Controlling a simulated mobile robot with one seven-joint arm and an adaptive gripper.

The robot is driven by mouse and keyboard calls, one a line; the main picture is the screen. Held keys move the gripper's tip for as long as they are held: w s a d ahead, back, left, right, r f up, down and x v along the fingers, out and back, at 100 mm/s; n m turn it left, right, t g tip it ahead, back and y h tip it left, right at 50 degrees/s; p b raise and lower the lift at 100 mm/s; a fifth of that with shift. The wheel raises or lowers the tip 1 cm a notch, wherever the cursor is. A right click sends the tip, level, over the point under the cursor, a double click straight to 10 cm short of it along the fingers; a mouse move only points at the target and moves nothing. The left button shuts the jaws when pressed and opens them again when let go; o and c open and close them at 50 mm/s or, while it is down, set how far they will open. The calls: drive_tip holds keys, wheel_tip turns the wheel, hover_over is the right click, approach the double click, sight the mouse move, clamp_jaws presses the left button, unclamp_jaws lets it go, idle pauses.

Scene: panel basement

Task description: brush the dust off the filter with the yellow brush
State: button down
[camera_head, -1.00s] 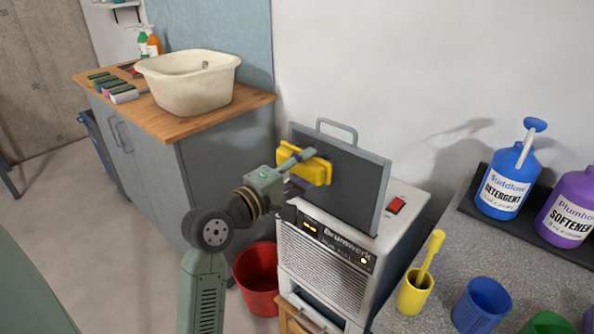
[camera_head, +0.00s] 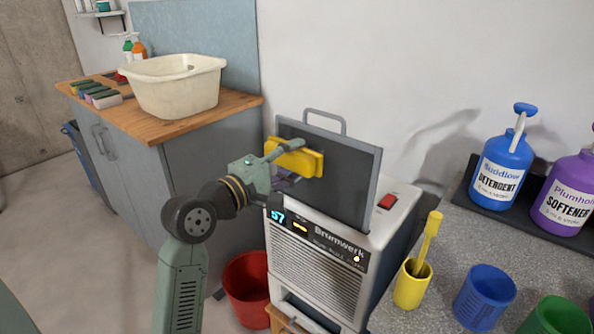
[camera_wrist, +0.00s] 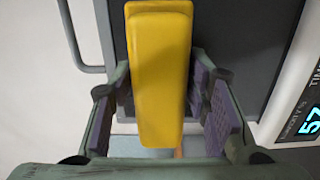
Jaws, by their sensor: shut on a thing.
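The yellow brush (camera_head: 297,157) is held in my gripper (camera_head: 278,170), in front of the filter's dark face. In the wrist view the yellow brush (camera_wrist: 160,75) lies between the purple finger pads of my gripper (camera_wrist: 165,105). The brush covers the upper left part of the panel. Its bristles are hidden, so I cannot tell whether they touch. I cannot make out dust on the panel.
A red bucket (camera_head: 246,290) stands left of the machine. A cream basin (camera_head: 170,85) sits on the wooden counter at the left. On the right speckled counter stand a yellow cup (camera_head: 411,287), a blue cup (camera_head: 484,297), a green cup (camera_head: 556,318), and detergent (camera_head: 502,170) and softener bottles (camera_head: 566,195).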

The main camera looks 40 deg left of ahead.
sight(279, 166)
drive_tip(key=shift+s+a+y, duration=0.1)
drive_tip(key=shift+a+y, duration=0.2)
drive_tip(key=shift+a, duration=1.05)
drive_tip(key=shift+s+a, duration=0.1)
drive_tip(key=shift+s+f+b, duration=0.1)
drive_tip(key=shift+s+b, duration=0.1)
drive_tip(key=shift+b, duration=0.3)
drive_tip(key=s+b, duration=0.3)
drive_tip(key=s, duration=0.1)
drive_tip(key=shift+s+f+b, duration=0.1)
drive_tip(key=shift+s+b, duration=0.2)
drive_tip(key=shift+s, duration=0.35)
